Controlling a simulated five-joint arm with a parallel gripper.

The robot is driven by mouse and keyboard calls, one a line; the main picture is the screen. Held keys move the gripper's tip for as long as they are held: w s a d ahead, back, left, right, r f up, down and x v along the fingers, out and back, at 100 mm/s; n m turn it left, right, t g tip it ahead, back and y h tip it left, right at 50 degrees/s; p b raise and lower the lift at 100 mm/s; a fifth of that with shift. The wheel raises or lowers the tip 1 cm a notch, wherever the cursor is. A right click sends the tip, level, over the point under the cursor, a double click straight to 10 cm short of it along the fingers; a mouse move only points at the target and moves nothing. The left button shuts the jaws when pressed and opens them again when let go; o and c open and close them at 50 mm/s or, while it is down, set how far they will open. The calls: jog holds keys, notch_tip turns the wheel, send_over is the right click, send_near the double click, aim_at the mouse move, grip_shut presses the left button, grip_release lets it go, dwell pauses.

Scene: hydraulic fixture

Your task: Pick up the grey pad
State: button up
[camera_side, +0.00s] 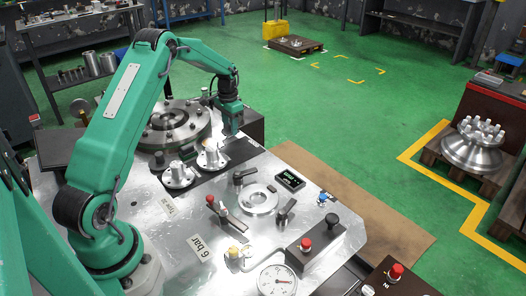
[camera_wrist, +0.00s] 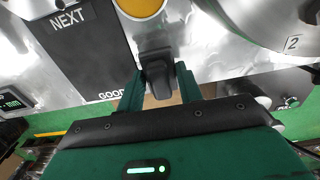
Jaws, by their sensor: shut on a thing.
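My gripper (camera_side: 233,134) is over the back part of the metal fixture plate (camera_side: 150,205), near two small flanged metal parts. In the wrist view its two green fingers (camera_wrist: 160,92) stand on either side of a dark grey piece (camera_wrist: 157,72), which looks like the grey pad. The fingers are shut on this piece. In the side view I cannot make out the pad at the fingertips. Whether it still touches the surface below is unclear.
A large round flange (camera_side: 172,124) stands left of my gripper. Two flanged cylinders (camera_side: 212,157) stand close in front. A dark panel marked NEXT and GOOD (camera_wrist: 85,50) and a yellow disc (camera_wrist: 141,6) lie beside the pad. Knobs and a gauge (camera_side: 277,281) occupy the front.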

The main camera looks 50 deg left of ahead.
notch_tip(320, 180, up, 3)
jog(key=shift+f, duration=0.1)
jog(key=d+r, duration=0.6)
jog(key=d, duration=0.5)
jog(key=shift+s+d+r, duration=0.15)
jog(key=shift+d+r, duration=0.2)
jog(key=shift+r, duration=0.05)
jog(key=o, duration=0.5)
jog(key=shift+c, duration=0.2)
jog(key=c, duration=0.5)
jog(key=s+d, duration=0.5)
jog(key=s+d+f, duration=0.1)
jog(key=s+d, duration=0.4)
jog(key=s+d+f, duration=0.1)
jog(key=s+d, duration=0.4)
jog(key=shift+s+d, duration=0.15)
jog(key=shift+s, duration=0.25)
